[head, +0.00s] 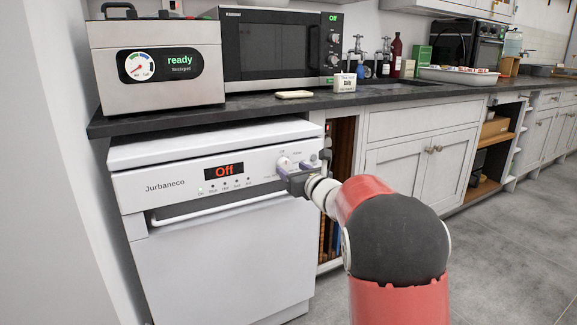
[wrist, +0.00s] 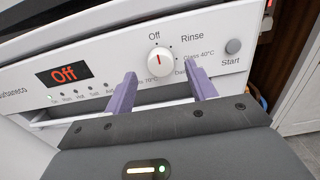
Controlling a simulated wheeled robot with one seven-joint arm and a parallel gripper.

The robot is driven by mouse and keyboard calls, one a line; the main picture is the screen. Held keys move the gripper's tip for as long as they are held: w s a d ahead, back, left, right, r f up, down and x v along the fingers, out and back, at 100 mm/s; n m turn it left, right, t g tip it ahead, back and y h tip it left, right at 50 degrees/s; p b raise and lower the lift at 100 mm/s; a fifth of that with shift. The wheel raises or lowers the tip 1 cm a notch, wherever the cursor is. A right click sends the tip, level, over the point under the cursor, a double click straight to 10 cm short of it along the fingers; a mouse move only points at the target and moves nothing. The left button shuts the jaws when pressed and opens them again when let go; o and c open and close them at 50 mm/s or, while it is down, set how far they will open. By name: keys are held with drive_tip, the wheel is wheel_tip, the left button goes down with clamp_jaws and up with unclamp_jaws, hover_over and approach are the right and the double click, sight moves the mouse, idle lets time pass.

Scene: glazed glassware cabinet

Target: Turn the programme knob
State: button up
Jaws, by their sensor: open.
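The programme knob (wrist: 160,60) is a round white dial with a red mark pointing up to "Off", on the white panel of the dishwasher (head: 220,240). It also shows in the head view (head: 284,163), just beyond my gripper. My gripper (wrist: 160,85) is open, its two purple fingers pointing at the panel, one to each side below the knob. In the wrist view the knob appears between and just above the fingertips. I cannot tell whether they touch the panel. The display (wrist: 65,74) reads "Off" in red.
A door handle bar (head: 215,210) runs below. A counter (head: 250,108) above holds a "ready" appliance (head: 158,65) and a microwave (head: 278,50). Open floor lies right.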

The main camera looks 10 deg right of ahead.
sight(286, 165)
drive_tip(key=shift+p+x, duration=0.3)
drive_tip(key=shift+x, duration=1.4)
drive_tip(key=shift+c, duration=0.4)
drive_tip(key=c, duration=0.9)
